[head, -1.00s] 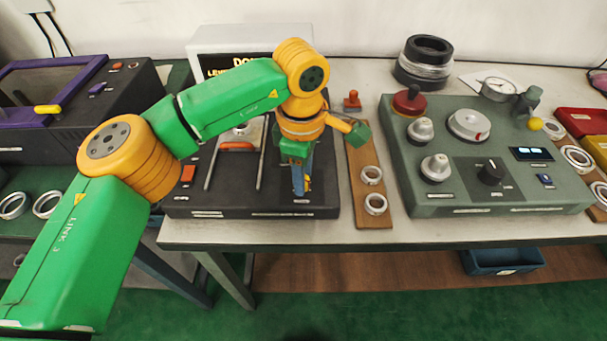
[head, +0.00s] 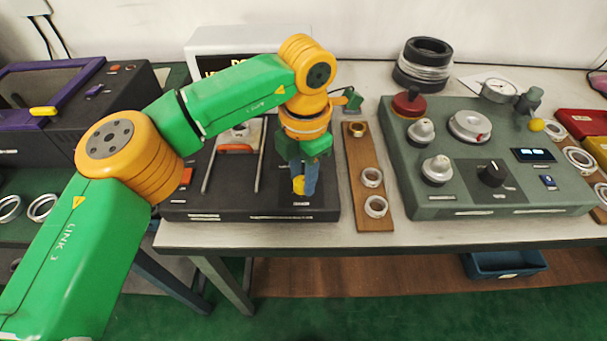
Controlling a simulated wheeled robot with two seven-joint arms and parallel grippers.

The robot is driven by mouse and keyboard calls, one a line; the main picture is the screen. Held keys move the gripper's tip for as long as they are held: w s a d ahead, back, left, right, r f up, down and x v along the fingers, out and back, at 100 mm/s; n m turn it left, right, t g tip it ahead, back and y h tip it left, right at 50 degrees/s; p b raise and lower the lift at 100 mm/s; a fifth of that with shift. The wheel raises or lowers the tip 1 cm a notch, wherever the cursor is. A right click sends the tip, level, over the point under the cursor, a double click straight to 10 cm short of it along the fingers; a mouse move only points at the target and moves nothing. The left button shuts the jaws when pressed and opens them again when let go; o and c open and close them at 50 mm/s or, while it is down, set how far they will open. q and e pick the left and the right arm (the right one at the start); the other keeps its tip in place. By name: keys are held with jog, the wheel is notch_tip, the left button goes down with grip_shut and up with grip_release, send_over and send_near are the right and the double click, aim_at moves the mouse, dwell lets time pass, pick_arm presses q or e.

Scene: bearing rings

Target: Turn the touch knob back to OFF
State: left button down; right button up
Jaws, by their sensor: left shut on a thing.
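My left gripper (head: 298,184) points down at the front right of the black machine (head: 225,203). Its blue fingers are shut on a small yellow knob (head: 299,186), which looks to be the touch knob. The fingers and wrist cover part of the knob, and the label in front of it is too small to read. My right gripper is not in view.
A wooden board (head: 361,150) with metal rings lies just right of the black machine. Beyond it stands a green-grey console (head: 455,198) with a black knob (head: 491,173) and silver dials. A blue bin (head: 503,263) sits below the table.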

pick_arm(q)
jog(key=n, duration=0.6)
jog(key=shift+f, duration=0.1)
jog(key=n+b, duration=0.1)
jog(key=n, duration=0.5)
jog(key=shift+a+n+g, duration=0.1)
jog(key=shift+n+g, duration=0.2)
jog(key=shift+n, duration=0.1)
dwell(0.3)
jog(key=c, duration=0.5)
grip_release()
jog(key=shift+c, duration=0.2)
jog(key=r+p, duration=0.1)
jog(key=r, duration=0.6)
jog(key=shift+d+r+p, duration=0.15)
jog(key=shift+d+p, duration=0.05)
jog(key=shift+p, duration=0.2)
